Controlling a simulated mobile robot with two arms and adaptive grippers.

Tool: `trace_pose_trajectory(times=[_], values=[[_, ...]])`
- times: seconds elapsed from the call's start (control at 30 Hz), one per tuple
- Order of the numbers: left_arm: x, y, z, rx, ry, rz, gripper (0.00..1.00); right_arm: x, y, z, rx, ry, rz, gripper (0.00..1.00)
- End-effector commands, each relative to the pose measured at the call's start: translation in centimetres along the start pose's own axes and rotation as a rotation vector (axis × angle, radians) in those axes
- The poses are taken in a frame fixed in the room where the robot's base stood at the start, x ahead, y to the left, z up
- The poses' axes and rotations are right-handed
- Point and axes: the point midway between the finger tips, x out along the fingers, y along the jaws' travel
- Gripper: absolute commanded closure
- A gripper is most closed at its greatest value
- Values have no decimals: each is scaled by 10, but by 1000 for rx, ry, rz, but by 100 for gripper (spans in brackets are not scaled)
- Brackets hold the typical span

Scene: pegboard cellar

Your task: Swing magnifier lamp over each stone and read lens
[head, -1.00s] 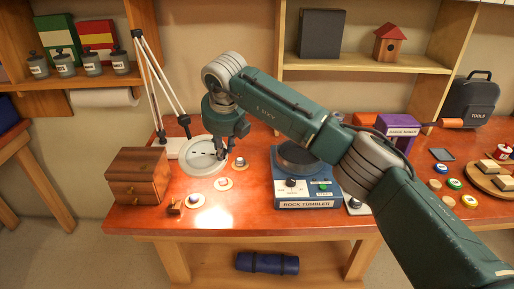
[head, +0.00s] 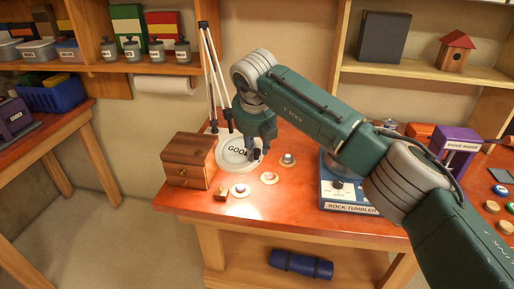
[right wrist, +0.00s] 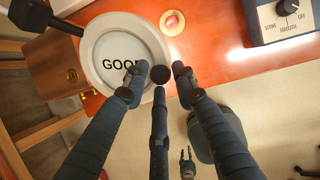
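The magnifier lamp has a white arm (head: 208,75) and a round pale-rimmed lens (head: 229,164) beside the wooden drawer box. Its lens also shows in the right wrist view (right wrist: 108,45), reading "GOOD". My right gripper (head: 256,155) is at the lens's right edge. In the right wrist view its fingers (right wrist: 158,82) close around a black knob (right wrist: 160,74) on the rim. Stones on pale discs include a near one (head: 240,190), a middle one (head: 269,178) and a far one (head: 287,160). My left gripper (right wrist: 187,158) appears small, empty, fingers apart, in the right wrist view.
The wooden drawer box (head: 188,160) stands close left of the lens. A small brown block (head: 221,193) sits by the near stone. The blue rock tumbler (head: 345,193) stands right of the stones. A purple badge maker (head: 458,146) is farther right.

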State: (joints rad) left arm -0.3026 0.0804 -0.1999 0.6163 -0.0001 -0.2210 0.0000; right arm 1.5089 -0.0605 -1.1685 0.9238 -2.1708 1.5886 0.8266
Motion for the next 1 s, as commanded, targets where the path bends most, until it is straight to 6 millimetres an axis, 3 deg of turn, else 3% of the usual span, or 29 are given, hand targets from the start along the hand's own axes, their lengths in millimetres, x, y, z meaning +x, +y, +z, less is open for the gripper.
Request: trace_pose_trajectory(times=[0.2,0.43,0.8,1.0], values=[[0,-1,-11,0,17,-1,60,0,0,0,-1,0,0,62],[0,-1,-6,0,9,-1,60,-10,0,1,-2,-2,1,62],[0,0,-5,0,8,0,60,-84,0,1,-1,-4,0,62],[0,0,-5,0,7,0,60,-112,0,0,-1,-1,0,62]])
